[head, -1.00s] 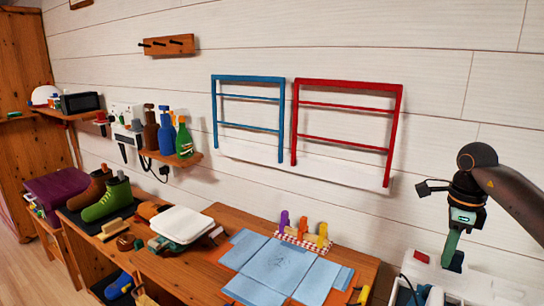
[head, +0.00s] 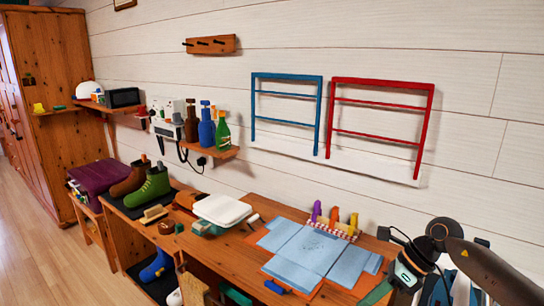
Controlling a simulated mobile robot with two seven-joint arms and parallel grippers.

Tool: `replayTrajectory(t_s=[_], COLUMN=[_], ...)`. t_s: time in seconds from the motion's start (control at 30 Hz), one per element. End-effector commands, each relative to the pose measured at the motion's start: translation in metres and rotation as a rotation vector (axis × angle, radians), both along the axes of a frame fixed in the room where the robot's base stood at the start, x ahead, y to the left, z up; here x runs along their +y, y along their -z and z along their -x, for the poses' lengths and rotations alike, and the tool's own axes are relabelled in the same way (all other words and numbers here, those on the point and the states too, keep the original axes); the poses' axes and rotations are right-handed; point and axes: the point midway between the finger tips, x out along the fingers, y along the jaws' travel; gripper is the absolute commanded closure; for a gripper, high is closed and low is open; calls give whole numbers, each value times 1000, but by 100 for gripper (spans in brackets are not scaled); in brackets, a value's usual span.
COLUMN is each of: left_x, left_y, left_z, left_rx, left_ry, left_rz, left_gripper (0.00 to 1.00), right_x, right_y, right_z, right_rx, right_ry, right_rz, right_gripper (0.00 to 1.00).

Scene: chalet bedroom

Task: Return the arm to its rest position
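My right arm comes in at the lower right. Its gripper (head: 380,292) points down and left beside the right end of the wooden desk (head: 245,255). A green part shows at the gripper's tip. The fingertips are partly cut off by the bottom edge, so I cannot tell whether they are open or shut. My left gripper is out of view.
A white-lidded box (head: 222,209) and boots (head: 150,187) stand farther left. Blue (head: 287,122) and red (head: 378,133) racks hang on the wall. Floor (head: 40,240) is clear at left.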

Motion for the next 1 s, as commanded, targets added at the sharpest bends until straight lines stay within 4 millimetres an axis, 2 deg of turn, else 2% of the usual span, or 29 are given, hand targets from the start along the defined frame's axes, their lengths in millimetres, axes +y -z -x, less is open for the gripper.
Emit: replayTrajectory(t_s=[0.03, 0.1, 0.2, 0.3, 0.4, 0.53, 0.67, 0.77, 0.83, 0.97, 1.0], left_x=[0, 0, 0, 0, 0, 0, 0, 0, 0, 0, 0], left_y=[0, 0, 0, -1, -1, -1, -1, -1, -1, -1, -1], left_z=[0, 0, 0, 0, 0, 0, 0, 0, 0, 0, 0], left_rx=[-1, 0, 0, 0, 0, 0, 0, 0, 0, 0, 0], left_ry=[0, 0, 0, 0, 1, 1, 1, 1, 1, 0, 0], left_rz=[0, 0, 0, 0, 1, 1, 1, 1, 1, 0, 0], left_gripper=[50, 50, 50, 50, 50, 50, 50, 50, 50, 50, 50], right_x=[38, 81, 130, 162, 176, 171, 148, 124, 106, 81, 75], right_y=[12, 17, 15, 9, 4, 13, 46, 86, 120, 183, 200], right_z=[9, 19, 31, 39, 41, 40, 43, 57, 76, 128, 146], right_rx=[31, 77, 170, 294, 442, 666, 911, 1109, 1247, 1487, -1499], right_ry=[14, 67, 179, 330, 518, 815, 1165, 1467, 1690, 2109, -2154], right_rz=[-129, -310, -565, -808, -1034, -1288, -1490, -1601, -1654, -1690, 1634], right_gripper=[100, 100, 100, 100, 100, 100, 100, 100, 100, 100, 100])
